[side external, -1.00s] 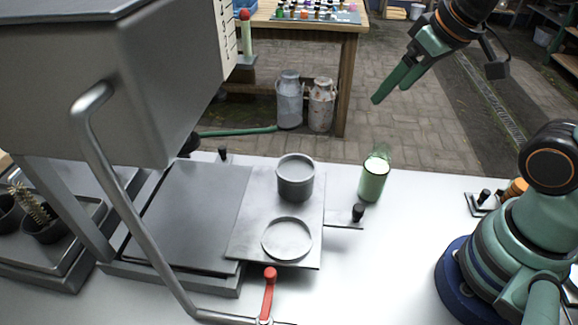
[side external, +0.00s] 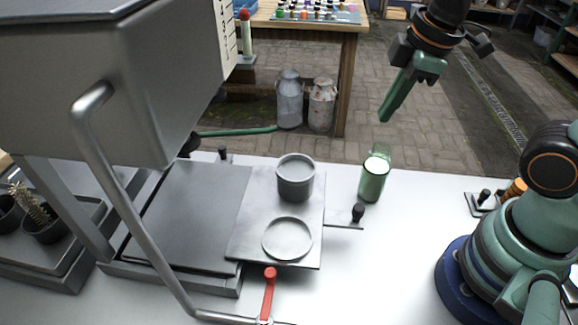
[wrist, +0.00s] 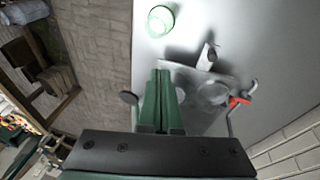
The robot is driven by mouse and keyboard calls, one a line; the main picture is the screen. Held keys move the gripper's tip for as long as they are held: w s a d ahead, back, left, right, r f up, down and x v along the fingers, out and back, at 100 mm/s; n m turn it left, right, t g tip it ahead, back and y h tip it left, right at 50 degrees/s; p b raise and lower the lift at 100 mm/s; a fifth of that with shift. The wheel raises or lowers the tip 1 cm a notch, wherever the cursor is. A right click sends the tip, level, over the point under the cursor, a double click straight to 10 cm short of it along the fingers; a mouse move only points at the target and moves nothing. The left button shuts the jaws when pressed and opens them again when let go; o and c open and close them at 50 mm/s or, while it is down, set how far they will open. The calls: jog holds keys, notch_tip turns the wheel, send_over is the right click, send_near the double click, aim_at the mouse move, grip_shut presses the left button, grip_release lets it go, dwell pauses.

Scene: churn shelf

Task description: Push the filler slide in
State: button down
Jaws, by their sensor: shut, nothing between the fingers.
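The filler slide is a flat grey plate (side external: 258,208) on the white bench. It sticks out to the right of the darker grey base and has a thin arm ending in a black knob (side external: 358,211). A grey metal cup (side external: 295,180) stands on the plate, behind a round ring (side external: 287,239). My gripper (side external: 385,118) is shut and empty, in the air above and beyond the bench's far edge, up and right of the slide. In the wrist view its green fingers (wrist: 160,73) are together and hide part of the fittings.
A green glass (side external: 373,180) stands right of the slide, near the knob; it also shows in the wrist view (wrist: 161,20). A red-handled lever (side external: 269,292) is at the front. A grey hopper (side external: 120,90) overhangs the left.

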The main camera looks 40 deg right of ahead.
jog(key=s+a+f+n+g+h, duration=0.1)
jog(key=s+a+f+n+g, duration=0.2)
jog(key=n, duration=1.2)
jog(key=s+a+f+n+g+h, duration=0.15)
jog(key=s+a+n+g, duration=0.25)
jog(key=n, duration=1.1)
jog(key=a+x, duration=0.2)
jog(key=x, duration=0.8)
jog(key=shift+w+a+f, duration=0.1)
jog(key=shift+w, duration=0.95)
jog(key=shift+w+a, duration=0.1)
jog(key=shift+w, duration=0.95)
send_over(321, 221)
jog(key=w, duration=0.2)
jog(key=shift+s+a+t, duration=0.25)
jog(key=shift+a+t, duration=0.05)
jog(key=shift+a, duration=0.15)
